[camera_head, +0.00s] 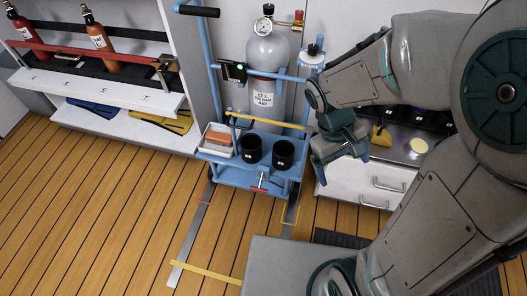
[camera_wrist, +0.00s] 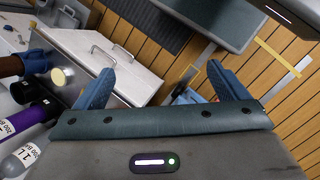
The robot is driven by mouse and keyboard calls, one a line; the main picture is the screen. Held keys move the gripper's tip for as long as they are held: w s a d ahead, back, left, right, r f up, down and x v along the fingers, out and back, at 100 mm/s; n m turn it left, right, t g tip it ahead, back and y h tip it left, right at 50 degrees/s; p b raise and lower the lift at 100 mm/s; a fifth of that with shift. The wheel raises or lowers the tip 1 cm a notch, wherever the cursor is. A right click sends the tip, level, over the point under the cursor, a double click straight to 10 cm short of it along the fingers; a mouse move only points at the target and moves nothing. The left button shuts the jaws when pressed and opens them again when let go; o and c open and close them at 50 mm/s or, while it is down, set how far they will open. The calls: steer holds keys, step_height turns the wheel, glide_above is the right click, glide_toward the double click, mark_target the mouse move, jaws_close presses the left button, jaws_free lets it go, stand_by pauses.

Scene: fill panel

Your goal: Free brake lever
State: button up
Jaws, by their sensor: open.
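A blue cart (camera_head: 243,176) stands against the wall units, carrying a grey gas cylinder (camera_head: 268,62). A small pale lever with a red bar (camera_head: 259,189) is low on the cart's front; it looks like the brake lever. I cannot tell its exact setting. My gripper (camera_head: 342,164) is open and empty, in the air right of the cart and apart from the lever. In the wrist view its two blue fingers (camera_wrist: 160,70) are spread wide.
The cart's shelf holds two black cups (camera_head: 283,154) and a white tray (camera_head: 217,140). Metal floor strips (camera_head: 190,236) run forward from it. A white drawer cabinet (camera_head: 365,187) stands right of the cart; a bottle rack (camera_head: 95,60) stands left. Open wooden floor lies in front.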

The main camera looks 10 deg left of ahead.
steer(key=w+a+f+n+t+h+b, duration=0.2)
steer(key=a+f+n+h+b, duration=0.35)
steer(key=f, duration=0.55)
steer(key=n+t+y+b, duration=0.7)
steer(key=n+t, duration=1)
steer(key=n, duration=0.7)
glide_toward(258, 189)
steer(key=shift+h, duration=0.25)
steer(key=w+b, duration=0.1)
steer(key=w, duration=0.2)
steer(key=w+d+b, duration=0.1)
steer(key=w+b, duration=0.1)
steer(key=w, duration=0.2)
steer(key=w+b, duration=0.1)
steer(key=w, duration=0.2)
steer(key=shift+w+d+f, duration=0.2)
steer(key=shift+d+f, duration=0.05)
steer(key=shift+f, duration=0.05)
steer(key=shift+w+d+r+b, duration=0.15)
steer(key=shift+w+b, duration=0.15)
steer(key=shift+w, duration=0.3)
steer(key=c, duration=1.3)
